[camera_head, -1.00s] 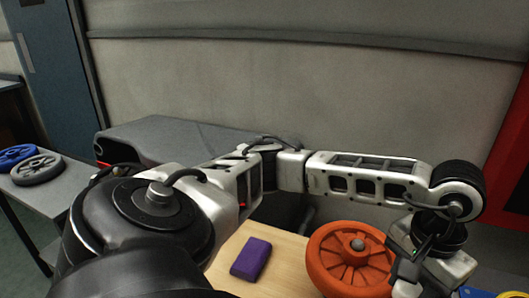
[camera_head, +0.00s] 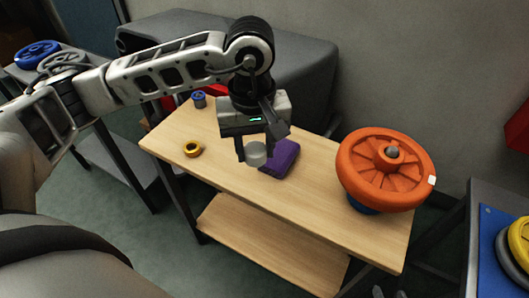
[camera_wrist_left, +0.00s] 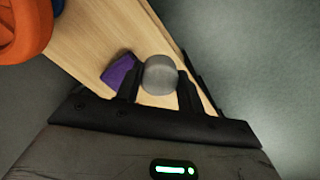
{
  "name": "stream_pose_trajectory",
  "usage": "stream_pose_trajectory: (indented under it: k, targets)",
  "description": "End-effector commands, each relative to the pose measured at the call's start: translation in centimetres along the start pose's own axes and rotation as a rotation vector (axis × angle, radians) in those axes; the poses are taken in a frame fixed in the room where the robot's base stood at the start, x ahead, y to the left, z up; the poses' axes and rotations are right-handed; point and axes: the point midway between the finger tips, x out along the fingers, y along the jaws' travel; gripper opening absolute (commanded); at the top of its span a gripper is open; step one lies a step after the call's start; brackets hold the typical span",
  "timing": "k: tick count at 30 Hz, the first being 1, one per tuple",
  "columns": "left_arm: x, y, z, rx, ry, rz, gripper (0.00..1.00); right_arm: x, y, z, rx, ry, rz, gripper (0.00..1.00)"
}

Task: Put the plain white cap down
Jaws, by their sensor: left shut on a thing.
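The plain white cap (camera_head: 255,154) looks pale grey and round. My left gripper (camera_head: 254,156) is shut on it and holds it over the wooden table (camera_head: 225,185), left of the purple block. In the left wrist view the cap (camera_wrist_left: 160,75) sits between the two dark fingers of the gripper (camera_wrist_left: 158,88), with the table top (camera_wrist_left: 95,30) beyond it. I cannot tell exactly how high it is above the wood.
A purple block (camera_head: 282,157) lies close beside the cap. An orange wheel (camera_head: 385,175) stands on a blue base at the table's right end. A yellow ring (camera_head: 192,149) and a small blue-topped piece (camera_head: 198,99) are at the left. The front middle of the table is clear.

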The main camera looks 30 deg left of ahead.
Motion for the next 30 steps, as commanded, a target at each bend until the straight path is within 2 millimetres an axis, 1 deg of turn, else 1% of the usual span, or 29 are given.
stream_pose_trajectory:
  k: [1, 3, 5, 6, 12, 15, 18, 21, 25, 28, 30]
  targets:
    - [0.4, -0.5, 0.2, -0.153, -0.003, -0.001, 0.11, 0.1, 0.0, 0.2, 0.002, -0.001, -0.001, 0.36]
    - [0.6, -1.1, 0.4, -0.375, -0.003, -0.002, 0.11, 0.1, 0.0, 0.2, 0.005, 0.002, -0.002, 0.36]
    - [0.8, -1.5, 0.6, -0.566, -0.002, -0.002, 0.11, 0.1, -0.1, 0.1, 0.007, 0.007, -0.003, 0.36]
    - [0.9, -1.8, 0.8, -0.692, -0.002, -0.002, 0.11, 0.1, -0.1, -0.1, 0.008, 0.011, -0.004, 0.36]
    - [1.5, -3.2, 1.4, -1.315, 0.001, -0.002, 0.11, 0.3, -0.1, -0.2, 0.015, 0.020, -0.006, 0.36]
    - [1.7, -3.8, 1.7, -1.586, 0.004, -0.001, 0.11, 0.4, -0.1, -0.1, 0.018, 0.022, -0.006, 0.36]
    - [1.8, -4.2, 1.9, -1.799, 0.006, 0.002, 0.11, 0.4, -0.1, -0.2, 0.020, 0.025, -0.007, 0.36]
    - [1.9, -4.5, 2.0, -1.945, 0.008, 0.004, 0.11, 0.4, -0.1, -0.3, 0.021, 0.028, -0.007, 0.36]
    - [2.0, -4.4, 2.1, -2.039, 0.008, 0.005, 0.11, 0.3, -0.1, -0.6, 0.022, 0.032, -0.007, 0.36]
    - [2.5, -3.1, 2.1, -2.056, 0.005, 0.004, 0.11, 0.1, -0.1, -0.8, 0.021, 0.033, -0.007, 0.36]
    - [3.1, -1.5, 2.2, -2.055, 0.004, 0.002, 0.11, 0.0, -0.1, -1.0, 0.018, 0.032, -0.005, 0.36]
